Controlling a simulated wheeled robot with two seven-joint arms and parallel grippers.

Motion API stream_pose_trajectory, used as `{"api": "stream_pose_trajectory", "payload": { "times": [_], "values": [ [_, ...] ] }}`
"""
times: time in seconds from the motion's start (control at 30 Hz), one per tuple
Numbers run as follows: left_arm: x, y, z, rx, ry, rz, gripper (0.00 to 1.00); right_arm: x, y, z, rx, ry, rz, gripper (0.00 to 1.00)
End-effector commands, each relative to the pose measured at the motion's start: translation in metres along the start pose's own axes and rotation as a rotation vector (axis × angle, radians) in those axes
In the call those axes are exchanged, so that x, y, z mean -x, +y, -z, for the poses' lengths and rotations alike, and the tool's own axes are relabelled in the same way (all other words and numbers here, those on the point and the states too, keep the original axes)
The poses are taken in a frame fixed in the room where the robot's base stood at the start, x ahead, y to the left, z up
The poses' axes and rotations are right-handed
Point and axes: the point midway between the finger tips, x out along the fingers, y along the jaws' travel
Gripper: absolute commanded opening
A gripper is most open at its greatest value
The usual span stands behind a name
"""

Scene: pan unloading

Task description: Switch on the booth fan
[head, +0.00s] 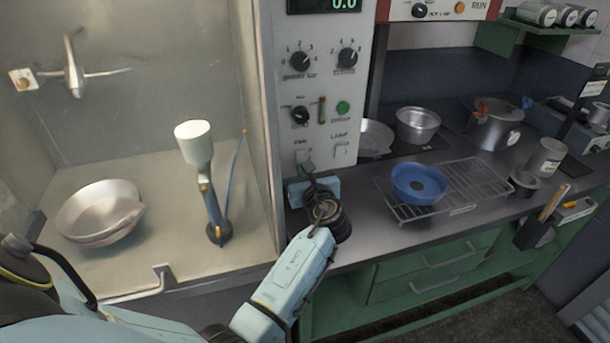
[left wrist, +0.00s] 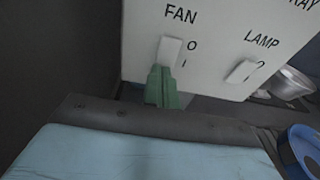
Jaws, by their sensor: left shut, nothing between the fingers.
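The fan switch (left wrist: 170,50) is a white rocker under the word FAN on the pale control panel (head: 322,90). The marks 0 and 1 stand beside it, 0 above 1. My left gripper (left wrist: 161,84) has green fingers, shut and empty. Their tips are at the lower end of the switch; I cannot tell if they touch it. I cannot tell which way the rocker is tipped. My right gripper is not in view.
The lamp switch (left wrist: 241,71) is just right of the fan switch. Knobs and a green button (head: 343,108) sit above. Left is the booth with a metal pan (head: 98,210) and a lamp-like stand (head: 205,185). Right is a rack (head: 455,188) with a blue pan (head: 419,182).

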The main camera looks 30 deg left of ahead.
Motion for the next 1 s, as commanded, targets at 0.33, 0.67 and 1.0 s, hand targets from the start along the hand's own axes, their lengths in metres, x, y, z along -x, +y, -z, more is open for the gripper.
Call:
{"api": "stream_pose_trajectory", "payload": {
  "times": [0.33,0.67,1.0],
  "values": [
    [-0.004,0.001,0.004,-0.002,-0.035,-0.002,0.0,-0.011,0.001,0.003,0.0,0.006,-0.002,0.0],
    [-0.003,0.0,0.002,0.0,-0.057,-0.001,0.0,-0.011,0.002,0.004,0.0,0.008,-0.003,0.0],
    [0.049,-0.006,0.021,-0.001,-0.053,0.001,0.0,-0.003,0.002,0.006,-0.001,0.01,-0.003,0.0]
  ]
}}
